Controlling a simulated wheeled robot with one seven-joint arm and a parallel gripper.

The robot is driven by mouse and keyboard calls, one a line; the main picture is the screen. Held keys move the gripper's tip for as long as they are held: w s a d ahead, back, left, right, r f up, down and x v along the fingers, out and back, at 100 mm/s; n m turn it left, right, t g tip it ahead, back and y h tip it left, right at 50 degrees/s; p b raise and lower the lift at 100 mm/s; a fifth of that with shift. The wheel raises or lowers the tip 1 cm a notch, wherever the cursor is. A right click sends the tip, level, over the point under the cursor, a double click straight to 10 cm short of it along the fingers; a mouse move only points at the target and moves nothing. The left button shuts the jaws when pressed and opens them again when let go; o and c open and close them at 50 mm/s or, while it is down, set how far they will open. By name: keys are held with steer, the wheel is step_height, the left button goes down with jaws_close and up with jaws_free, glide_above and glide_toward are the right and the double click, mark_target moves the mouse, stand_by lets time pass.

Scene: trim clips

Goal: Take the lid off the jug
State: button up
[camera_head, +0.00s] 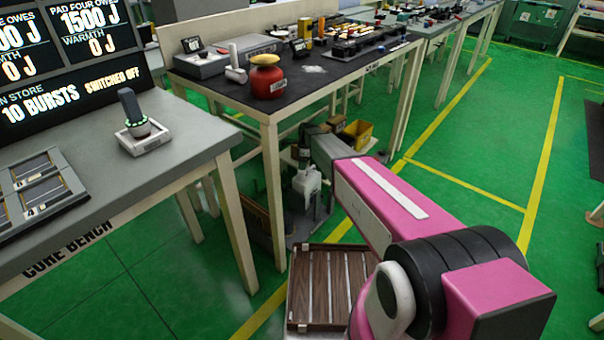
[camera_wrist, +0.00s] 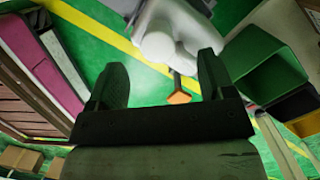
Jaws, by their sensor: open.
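A squat red vessel (camera_head: 266,82) with a yellow-orange top stands on the dark table in the head view; I cannot tell if it is the jug or if that top is a lid. In the head view, a white shape (camera_head: 307,182) shows low beyond my pink arm, and the gripper is not clearly seen there.
The dark table (camera_head: 230,92) carries many small items. A grey bench (camera_head: 185,120) at left holds a handheld device in a white cradle (camera_head: 143,137). A yellow bin (camera_head: 356,134) stands low behind my arm. A green bin (camera_wrist: 262,62) is right of the fingers. Green floor is free at right.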

mark_target(302, 172)
steer(key=shift+s+d+f, duration=0.1)
steer(key=shift+f, duration=1.25)
steer(key=shift+s+f, duration=0.1)
steer(key=shift+f, duration=1.25)
steer(key=c, duration=1)
